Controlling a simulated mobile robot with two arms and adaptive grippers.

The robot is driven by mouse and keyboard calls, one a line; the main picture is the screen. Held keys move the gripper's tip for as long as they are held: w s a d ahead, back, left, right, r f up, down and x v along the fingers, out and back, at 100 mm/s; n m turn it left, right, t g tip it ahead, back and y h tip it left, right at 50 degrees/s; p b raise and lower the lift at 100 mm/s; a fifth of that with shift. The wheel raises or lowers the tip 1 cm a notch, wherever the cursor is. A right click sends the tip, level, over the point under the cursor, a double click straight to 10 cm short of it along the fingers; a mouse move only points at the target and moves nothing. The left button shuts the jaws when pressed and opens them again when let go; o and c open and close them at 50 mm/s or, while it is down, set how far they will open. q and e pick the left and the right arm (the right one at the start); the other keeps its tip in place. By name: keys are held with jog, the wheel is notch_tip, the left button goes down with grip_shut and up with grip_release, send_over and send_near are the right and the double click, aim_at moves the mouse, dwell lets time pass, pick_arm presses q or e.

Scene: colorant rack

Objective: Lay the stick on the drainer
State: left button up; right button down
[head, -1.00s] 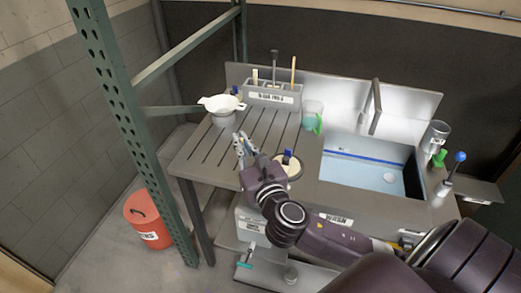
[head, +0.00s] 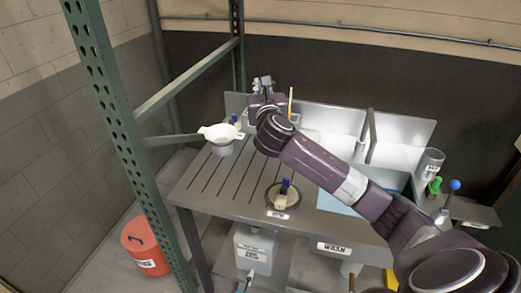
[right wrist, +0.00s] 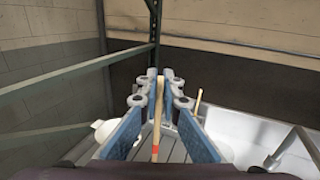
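The drainer (head: 215,175) is the grey grooved board left of the sink. My right gripper (head: 263,84) is above the back of the drainer, over the colorant rack, which the arm mostly hides. In the right wrist view, a pale wooden stick with a red band (right wrist: 157,130) stands between the fingers (right wrist: 160,85), which are closed in on both its sides. A second wooden stick (head: 290,101) stands to the right of the gripper and also shows in the right wrist view (right wrist: 197,102). My left gripper is out of view.
A white strainer (head: 221,132) sits on a container at the drainer's back left. A round dish with a blue-tipped tool (head: 283,193) is at the front right. A green post (head: 110,110) stands at left. The drainer's middle is clear.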

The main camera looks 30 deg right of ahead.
notch_tip(320, 180, down, 12)
jog(key=shift+r, duration=0.1)
jog(key=shift+f, duration=2.45)
jog(key=c, duration=2.2)
grip_release()
jog(key=shift+o, duration=0.2)
jog(key=b+v, duration=0.1)
jog(key=v, duration=1.1)
jog(key=shift+b, duration=0.3)
